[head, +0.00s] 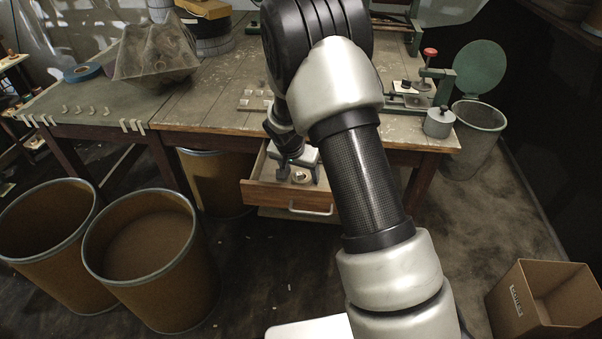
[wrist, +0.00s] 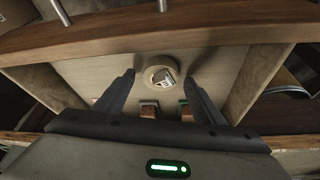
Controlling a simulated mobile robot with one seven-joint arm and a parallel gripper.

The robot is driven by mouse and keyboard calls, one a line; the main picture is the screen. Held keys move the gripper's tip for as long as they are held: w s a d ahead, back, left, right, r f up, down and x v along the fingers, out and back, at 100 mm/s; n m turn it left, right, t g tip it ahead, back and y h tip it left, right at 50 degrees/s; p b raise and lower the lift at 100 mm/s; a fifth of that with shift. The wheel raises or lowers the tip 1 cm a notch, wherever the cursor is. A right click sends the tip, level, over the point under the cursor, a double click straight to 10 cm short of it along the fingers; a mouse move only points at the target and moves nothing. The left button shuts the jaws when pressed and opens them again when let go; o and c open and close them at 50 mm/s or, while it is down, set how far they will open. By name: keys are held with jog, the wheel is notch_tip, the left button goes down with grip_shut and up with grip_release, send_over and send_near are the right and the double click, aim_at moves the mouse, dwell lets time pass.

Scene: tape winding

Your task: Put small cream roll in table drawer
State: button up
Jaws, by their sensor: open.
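The small cream roll (wrist: 161,74) lies flat on the floor of the open table drawer (wrist: 90,72) in the wrist view, with a pale label in its core. It also shows in the head view (head: 300,177), inside the drawer (head: 262,195) below the table's front edge. My gripper (wrist: 158,78) reaches down into the drawer with its fingers open, one on each side of the roll. In the wrist view there are gaps between the fingers and the roll. In the head view my arm covers the drawer's right part.
The wooden table (head: 185,112) stands above the drawer, with small pale pieces (head: 254,98) on it. Two brown drums (head: 150,262) stand at the left. A cardboard box (head: 540,300) sits at the lower right. The drawer front (wrist: 150,40) with its metal handle crosses the wrist view.

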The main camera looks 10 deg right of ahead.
jog(key=s+r+n+p, duration=0.1)
jog(key=s+r, duration=0.3)
jog(key=r, duration=0.6)
jog(key=s+r+p, duration=0.1)
jog(key=s+r, duration=0.4)
jog(key=r, duration=0.5)
jog(key=s+r+n+t+y, duration=0.1)
jog(key=s+r, duration=0.5)
jog(key=s, duration=0.6)
jog(key=s+d+r+n+t+y, duration=0.1)
jog(key=s+r+n, duration=0.3)
jog(key=s, duration=0.8)
jog(key=shift+d+r+n, duration=0.15)
jog(key=shift+r+n, duration=0.15)
jog(key=shift+r, duration=0.65)
jog(key=shift+s, duration=0.1)
